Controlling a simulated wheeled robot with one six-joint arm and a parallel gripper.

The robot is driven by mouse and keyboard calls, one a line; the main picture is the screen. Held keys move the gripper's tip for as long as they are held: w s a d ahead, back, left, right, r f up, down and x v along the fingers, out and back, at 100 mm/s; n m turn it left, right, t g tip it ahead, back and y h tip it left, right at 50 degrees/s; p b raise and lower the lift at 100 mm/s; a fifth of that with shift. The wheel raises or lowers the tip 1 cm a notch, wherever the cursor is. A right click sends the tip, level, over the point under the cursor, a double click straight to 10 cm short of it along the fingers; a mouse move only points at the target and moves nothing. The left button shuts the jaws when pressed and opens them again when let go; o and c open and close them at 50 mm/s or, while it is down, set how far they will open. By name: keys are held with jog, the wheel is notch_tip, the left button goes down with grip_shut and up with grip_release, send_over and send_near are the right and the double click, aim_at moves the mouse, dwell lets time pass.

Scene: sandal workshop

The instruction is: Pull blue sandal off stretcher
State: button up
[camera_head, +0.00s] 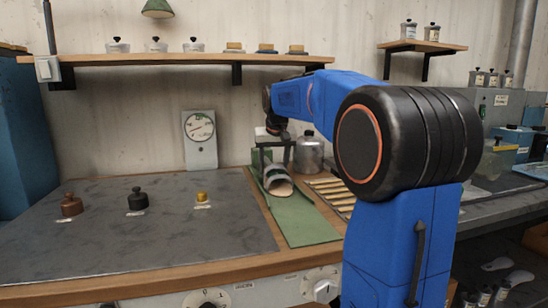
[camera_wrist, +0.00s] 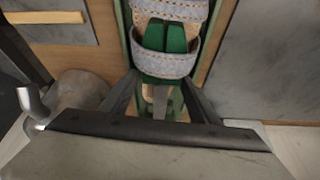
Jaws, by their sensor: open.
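The sandal (camera_head: 278,186) sits on a green stretcher on the workbench, with its pale open end toward the front. In the wrist view the sandal (camera_wrist: 165,62) shows grey-blue straps with orange stitching, and green stretcher parts (camera_wrist: 178,36) show between the straps. My gripper (camera_wrist: 160,82) is open, its two dark fingers apart at the lower edge of the near strap. I cannot tell whether they touch it. In the head view my gripper (camera_head: 275,140) is above and behind the sandal, partly hidden by my arm.
A green mat (camera_head: 305,222) lies in front of the sandal. A slatted wooden rack (camera_head: 332,192) is on its right, and a metal pot (camera_head: 309,156) stands behind. Several weights, including a black one (camera_head: 138,199), stand on the left plate. A dial gauge (camera_head: 200,130) is at the wall.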

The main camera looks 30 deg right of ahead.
jog(key=shift+x, duration=1)
jog(key=c, duration=0.9)
